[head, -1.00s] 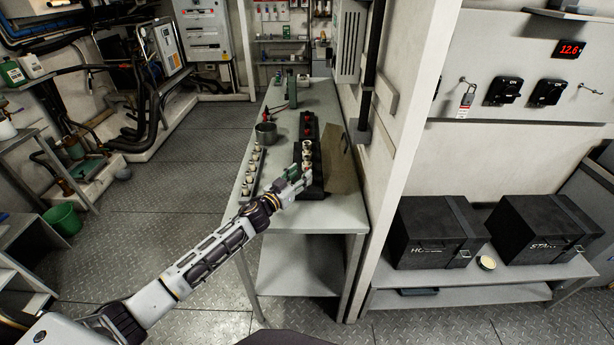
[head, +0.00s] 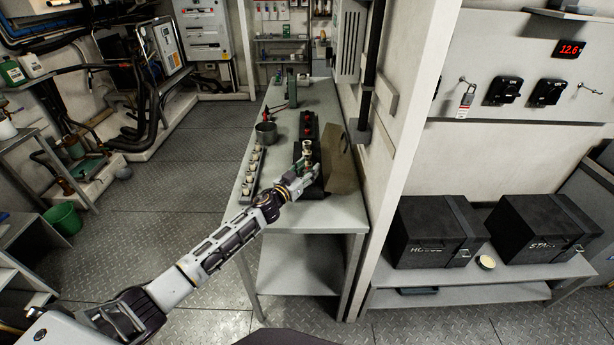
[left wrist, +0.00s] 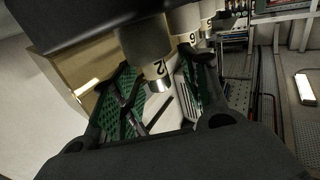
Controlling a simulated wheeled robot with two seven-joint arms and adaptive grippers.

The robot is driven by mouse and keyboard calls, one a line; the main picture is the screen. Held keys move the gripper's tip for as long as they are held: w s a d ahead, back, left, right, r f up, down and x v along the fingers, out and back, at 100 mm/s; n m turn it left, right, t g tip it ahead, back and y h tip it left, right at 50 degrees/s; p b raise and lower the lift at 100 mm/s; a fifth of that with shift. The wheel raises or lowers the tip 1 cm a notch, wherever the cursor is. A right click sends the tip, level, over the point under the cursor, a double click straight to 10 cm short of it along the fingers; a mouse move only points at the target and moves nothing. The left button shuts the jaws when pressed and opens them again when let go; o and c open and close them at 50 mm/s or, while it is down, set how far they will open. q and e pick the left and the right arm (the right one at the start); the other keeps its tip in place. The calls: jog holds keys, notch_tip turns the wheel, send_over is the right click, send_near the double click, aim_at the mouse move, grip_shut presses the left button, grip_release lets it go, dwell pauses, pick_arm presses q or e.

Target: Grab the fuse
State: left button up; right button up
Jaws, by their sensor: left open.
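Several cream cylindrical fuses show in the left wrist view; the nearest fuse (left wrist: 146,45) is marked 12 and has a metal end. It lies close above and between the two green-padded fingers of my left gripper (left wrist: 160,100), which is open. In the head view my left gripper (head: 302,176) is at the near end of the black fuse holder (head: 317,188) on the bench. Cream fuses (head: 307,148) stand in that holder just beyond the gripper. The gripper hides part of the holder. I cannot tell whether the fingers touch the fuse. My right gripper is not in view.
A rack with a row of cream fuses (head: 251,172) lies along the bench's left side. A brown panel (head: 341,165) stands close right of the gripper. The bench's near end (head: 325,216) is clear.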

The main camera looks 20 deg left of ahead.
aim_at(307, 169)
pick_arm(q)
jog(key=c, duration=0.9)
grip_shut()
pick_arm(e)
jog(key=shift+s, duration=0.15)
pick_arm(q)
jog(key=shift+r, duration=0.15)
jog(key=shift+r+p, duration=0.3)
jog(key=shift+r, duration=0.5)
notch_tip(307, 169, up, 7)
jog(key=shift+r+p, duration=0.1)
jog(key=shift+p, duration=0.6)
jog(key=shift+r, duration=0.5)
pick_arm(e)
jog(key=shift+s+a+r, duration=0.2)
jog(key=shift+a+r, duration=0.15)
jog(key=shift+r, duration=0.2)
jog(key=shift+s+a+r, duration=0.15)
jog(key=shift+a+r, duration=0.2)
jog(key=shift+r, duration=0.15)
